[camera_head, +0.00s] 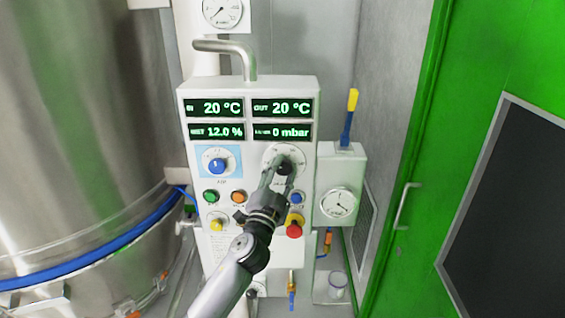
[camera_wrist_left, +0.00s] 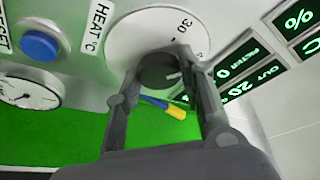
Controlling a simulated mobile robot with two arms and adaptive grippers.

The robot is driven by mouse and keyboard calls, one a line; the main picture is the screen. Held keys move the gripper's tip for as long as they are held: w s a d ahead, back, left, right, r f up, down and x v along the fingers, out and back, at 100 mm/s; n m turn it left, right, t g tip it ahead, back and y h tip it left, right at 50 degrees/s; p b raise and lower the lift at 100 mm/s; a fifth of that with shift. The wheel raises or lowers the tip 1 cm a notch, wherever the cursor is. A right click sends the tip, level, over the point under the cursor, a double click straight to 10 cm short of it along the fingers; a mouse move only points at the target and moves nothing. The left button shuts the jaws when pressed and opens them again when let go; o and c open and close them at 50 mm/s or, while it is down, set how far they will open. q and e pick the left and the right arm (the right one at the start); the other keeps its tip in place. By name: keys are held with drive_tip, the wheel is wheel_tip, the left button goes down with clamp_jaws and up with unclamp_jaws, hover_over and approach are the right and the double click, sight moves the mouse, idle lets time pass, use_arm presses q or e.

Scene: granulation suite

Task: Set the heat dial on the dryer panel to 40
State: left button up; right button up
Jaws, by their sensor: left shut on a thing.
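The dryer panel (camera_head: 248,183) is a white box in the middle of the head view, with green displays reading 20 °C, 20 °C, 12.0 % and 0 mbar. The heat dial is a dark knob (camera_wrist_left: 158,73) on a round white scale plate (camera_wrist_left: 150,30) labelled HEAT °C, where the mark 30 is readable. My left gripper (camera_head: 284,172) reaches the knob from below and is shut on it; it also shows in the left wrist view (camera_wrist_left: 160,88), one finger on each side. The fingers hide part of the scale, and I cannot read the setting. My right gripper is not in view.
A blue knob (camera_head: 217,166) sits left of the dial. Green (camera_head: 211,197), orange (camera_head: 239,197) and blue (camera_head: 296,198) buttons and a red button (camera_head: 294,230) are close below. A steel vessel (camera_head: 85,130) stands left, a green door (camera_head: 480,100) right.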

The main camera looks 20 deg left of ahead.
use_arm(q)
drive_tip(key=shift+r+m+g+h+p, duration=0.15)
drive_tip(key=shift+m+g+h+p, duration=0.2)
drive_tip(key=shift+m, duration=0.75)
drive_tip(key=shift+m+g+h, duration=0.45)
drive_tip(key=shift+m+h, duration=0.1)
drive_tip(key=shift+m, duration=1.05)
drive_tip(key=o, duration=1.1)
drive_tip(key=shift+o, duration=0.2)
drive_tip(key=s+a+f, duration=0.1)
drive_tip(key=s+f, duration=0.1)
drive_tip(key=s, duration=1)
